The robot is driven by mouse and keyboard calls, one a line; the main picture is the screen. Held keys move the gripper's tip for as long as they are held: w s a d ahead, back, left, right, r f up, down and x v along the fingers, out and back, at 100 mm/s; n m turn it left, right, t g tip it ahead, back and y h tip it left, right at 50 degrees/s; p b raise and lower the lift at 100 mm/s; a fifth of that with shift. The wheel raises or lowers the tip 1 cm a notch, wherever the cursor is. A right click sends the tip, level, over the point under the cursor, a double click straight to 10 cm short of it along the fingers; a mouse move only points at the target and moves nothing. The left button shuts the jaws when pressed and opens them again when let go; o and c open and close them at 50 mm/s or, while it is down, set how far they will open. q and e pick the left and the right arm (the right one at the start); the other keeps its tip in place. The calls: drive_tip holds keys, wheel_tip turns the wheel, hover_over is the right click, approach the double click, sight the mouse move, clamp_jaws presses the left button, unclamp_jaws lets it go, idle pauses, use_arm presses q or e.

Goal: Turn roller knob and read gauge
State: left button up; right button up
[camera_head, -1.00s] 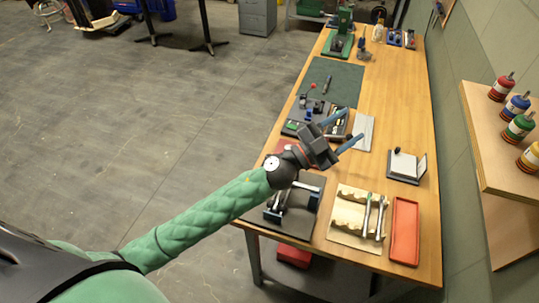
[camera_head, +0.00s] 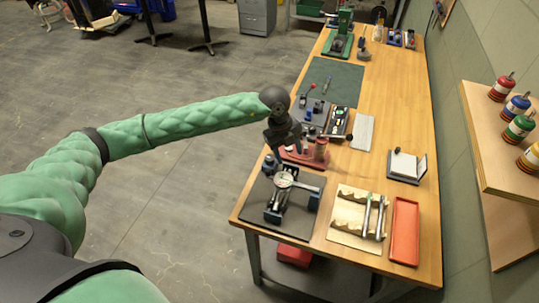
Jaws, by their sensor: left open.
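A metal device (camera_head: 276,203) with blue end parts stands on a dark mat (camera_head: 298,232) at the near left of the workbench. A small round pale dial, which looks like the gauge (camera_head: 284,180), sits at its top; its reading is too small to tell. I cannot make out the roller knob clearly. My left gripper (camera_head: 284,158) points down just above the far end of the device, with its jaws open and empty. It partly hides that end, and I cannot tell whether it touches anything. My right gripper is not in view.
A red stand (camera_head: 305,157) with a dull red cylinder is close beside my left gripper. A wooden tool rack (camera_head: 346,228) and a red tray (camera_head: 404,232) lie to the right. A parts tray and a green mat (camera_head: 332,80) lie farther back. Bare bench shows along the right.

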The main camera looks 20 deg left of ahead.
sight(269, 157)
use_arm(q)
drive_tip(key=w+a+y, duration=0.1)
drive_tip(key=a, duration=0.1)
drive_tip(key=a+n+y, duration=0.1)
drive_tip(key=a, duration=0.1)
drive_tip(key=w+a, duration=0.1)
drive_tip(key=a, duration=0.2)
drive_tip(key=shift+w+r+y, duration=0.3)
drive_tip(key=shift+y, duration=0.1)
drive_tip(key=shift+a, duration=0.1)
drive_tip(key=shift+f+p, duration=0.35)
drive_tip(key=shift+p, duration=0.1)
wheel_tip(269, 157, down, 6)
drive_tip(key=p, duration=0.3)
drive_tip(key=shift+r, duration=0.25)
drive_tip(key=shift+f+p, duration=0.3)
drive_tip(key=shift+f, duration=0.45)
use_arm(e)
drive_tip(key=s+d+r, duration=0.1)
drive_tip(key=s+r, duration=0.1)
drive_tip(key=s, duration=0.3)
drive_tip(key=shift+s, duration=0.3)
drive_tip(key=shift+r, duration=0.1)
